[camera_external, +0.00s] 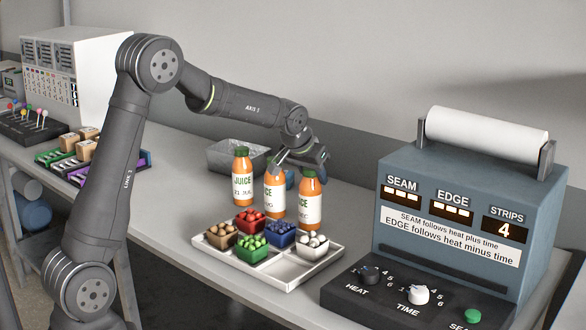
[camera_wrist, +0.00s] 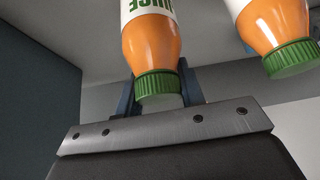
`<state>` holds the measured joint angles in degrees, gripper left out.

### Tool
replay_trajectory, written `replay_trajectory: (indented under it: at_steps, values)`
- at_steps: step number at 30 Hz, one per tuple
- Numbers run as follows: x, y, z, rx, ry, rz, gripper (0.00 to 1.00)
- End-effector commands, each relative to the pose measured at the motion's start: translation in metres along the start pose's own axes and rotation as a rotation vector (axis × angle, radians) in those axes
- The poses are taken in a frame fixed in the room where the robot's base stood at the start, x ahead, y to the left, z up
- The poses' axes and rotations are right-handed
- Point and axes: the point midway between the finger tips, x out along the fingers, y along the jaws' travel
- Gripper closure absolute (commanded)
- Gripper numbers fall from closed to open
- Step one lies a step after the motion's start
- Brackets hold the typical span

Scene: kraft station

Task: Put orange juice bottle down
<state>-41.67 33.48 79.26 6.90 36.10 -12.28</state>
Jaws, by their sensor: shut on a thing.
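Three orange juice bottles with green caps and white labels stand in a row behind the white tray: a left bottle (camera_external: 242,178), a middle bottle (camera_external: 274,195) and a right bottle (camera_external: 310,202). My gripper (camera_external: 308,167) is shut on the right bottle near its cap; this held bottle (camera_wrist: 152,45) sits between the blue fingers in the wrist view. The held bottle looks upright, its base at or very near the bench; any small gap cannot be told. A neighbouring bottle (camera_wrist: 275,28) shows close by in the wrist view. My gripper partly covers the middle bottle's top.
The white tray (camera_external: 325,262) holds several small boxes of coloured balls just in front of the bottles. A blue-grey sealing machine (camera_external: 400,250) stands to the right. A grey bin (camera_external: 222,155) is behind the bottles. Bare bench (camera_external: 165,215) lies left of the tray.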

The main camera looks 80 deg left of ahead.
Motion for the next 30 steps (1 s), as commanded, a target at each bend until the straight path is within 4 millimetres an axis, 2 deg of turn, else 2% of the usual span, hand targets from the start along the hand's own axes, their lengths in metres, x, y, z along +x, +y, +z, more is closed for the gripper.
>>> replay_trajectory:
  at_steps: [11, 12, 15, 25, 30]
  values:
    - [0.005, 0.0, 0.002, 0.0, 0.002, 0.0, 1.0]
    - [0.005, 0.0, 0.003, 0.0, 0.001, 0.0, 0.61]
    - [0.005, 0.0, 0.003, 0.0, 0.001, 0.0, 0.43]
    - [0.002, 0.0, 0.001, 0.0, 0.003, 0.0, 0.43]
    - [-0.017, 0.0, 0.0, 0.0, 0.004, 0.0, 0.43]
